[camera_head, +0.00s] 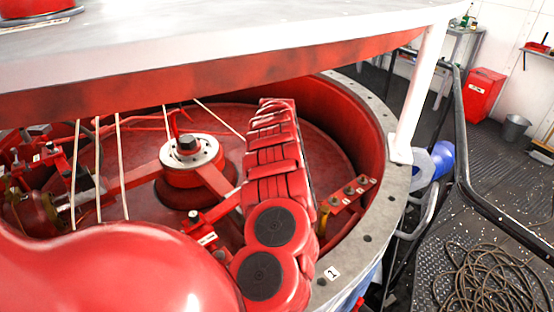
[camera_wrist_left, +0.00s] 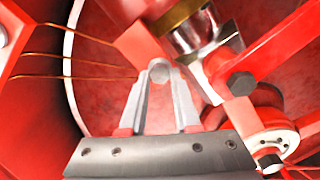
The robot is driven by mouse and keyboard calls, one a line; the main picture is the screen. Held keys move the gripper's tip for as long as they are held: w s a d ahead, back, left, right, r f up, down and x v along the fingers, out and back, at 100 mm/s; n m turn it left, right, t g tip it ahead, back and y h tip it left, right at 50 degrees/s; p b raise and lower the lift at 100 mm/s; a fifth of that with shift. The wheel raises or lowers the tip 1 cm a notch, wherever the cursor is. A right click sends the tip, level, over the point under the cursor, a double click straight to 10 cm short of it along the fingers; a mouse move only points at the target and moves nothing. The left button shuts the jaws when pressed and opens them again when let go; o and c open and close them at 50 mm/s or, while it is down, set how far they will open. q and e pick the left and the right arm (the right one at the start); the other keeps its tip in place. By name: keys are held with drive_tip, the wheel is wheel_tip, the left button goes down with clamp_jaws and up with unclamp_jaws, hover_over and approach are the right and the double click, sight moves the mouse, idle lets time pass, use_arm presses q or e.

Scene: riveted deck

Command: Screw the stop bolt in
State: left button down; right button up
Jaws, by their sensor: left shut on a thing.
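In the left wrist view, the two fingers of my left gripper (camera_wrist_left: 160,84) are closed together at their tips on a small grey round-ended piece (camera_wrist_left: 160,68), which looks like the stop bolt. It sits at the lower corner of a red block (camera_wrist_left: 137,45). I cannot tell whether it is in a hole or only against the block, and its thread is hidden. In the head view I cannot make out my left gripper or the bolt. My right gripper is in neither view.
In the wrist view, a red bracket with a dark hex bolt (camera_wrist_left: 241,84) is close on the right, and thin copper-coloured lines (camera_wrist_left: 85,76) are on the left. In the head view, a round grey flange (camera_head: 376,130) rings the red pit, with a central hub (camera_head: 191,150) and taut cords inside.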

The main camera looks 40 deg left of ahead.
use_arm(q)
drive_tip(key=shift+w+r, duration=0.1)
idle(0.3)
drive_tip(key=c, duration=0.6)
unclamp_jaws()
wheel_tip(320, 180, up, 8)
drive_tip(key=p, duration=0.7)
drive_tip(key=shift+f, duration=0.3)
